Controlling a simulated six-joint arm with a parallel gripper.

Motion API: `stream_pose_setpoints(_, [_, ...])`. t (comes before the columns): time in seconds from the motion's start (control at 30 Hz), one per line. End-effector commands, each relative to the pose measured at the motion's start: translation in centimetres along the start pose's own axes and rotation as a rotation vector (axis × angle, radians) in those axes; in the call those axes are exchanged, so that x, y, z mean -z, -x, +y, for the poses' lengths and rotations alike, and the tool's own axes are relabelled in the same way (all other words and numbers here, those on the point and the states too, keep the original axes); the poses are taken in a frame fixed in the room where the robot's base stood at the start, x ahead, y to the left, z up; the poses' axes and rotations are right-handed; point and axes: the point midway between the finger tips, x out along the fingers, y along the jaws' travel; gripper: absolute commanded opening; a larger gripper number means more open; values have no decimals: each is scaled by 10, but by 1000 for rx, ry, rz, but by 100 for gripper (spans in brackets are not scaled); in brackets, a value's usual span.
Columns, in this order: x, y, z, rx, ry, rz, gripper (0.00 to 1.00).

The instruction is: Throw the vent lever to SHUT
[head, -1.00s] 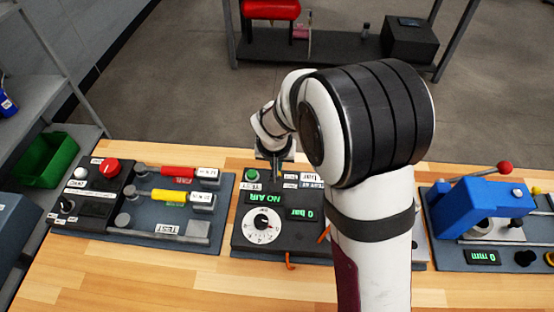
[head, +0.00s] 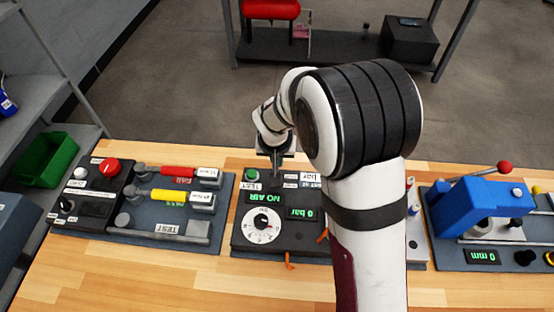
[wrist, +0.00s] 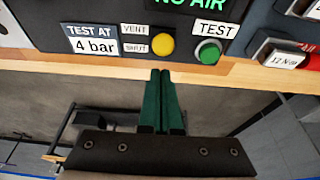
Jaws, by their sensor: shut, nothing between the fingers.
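In the wrist view a round yellow knob (wrist: 163,46) sits beside the VENT label (wrist: 134,30) and the SHUT label (wrist: 135,48), on the near edge of a dark panel. I take it for the vent lever's end; its shaft and tilt cannot be made out. My gripper (wrist: 160,74) has its two green fingers together with nothing between them, their tips just short of the knob in the picture. Whether they touch it I cannot tell. In the head view my gripper (head: 277,170) is at the far edge of the middle panel (head: 240,237), and the knob is not clearly visible.
A green button (wrist: 208,53) under a TEST label is right of the knob in the wrist view. The panel bears a white dial (head: 261,226) and a NO AIR display.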

Motion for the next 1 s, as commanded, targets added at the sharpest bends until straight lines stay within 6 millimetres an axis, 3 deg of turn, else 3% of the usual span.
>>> stream_pose_setpoints(0.13, [17, 2, 0, 0, -3, 2, 0])
stream_pose_setpoints(0.23, [41, 4, 0, 1, -3, 4, 0])
stream_pose_setpoints(0.6, [3, 80, 0, 2, 0, 2, 0])
stream_pose_setpoints(0.8, [-5, 94, 0, 0, 0, 0, 0])
stream_pose_setpoints(1.0, [-6, 95, 0, 0, 0, 0, 0])
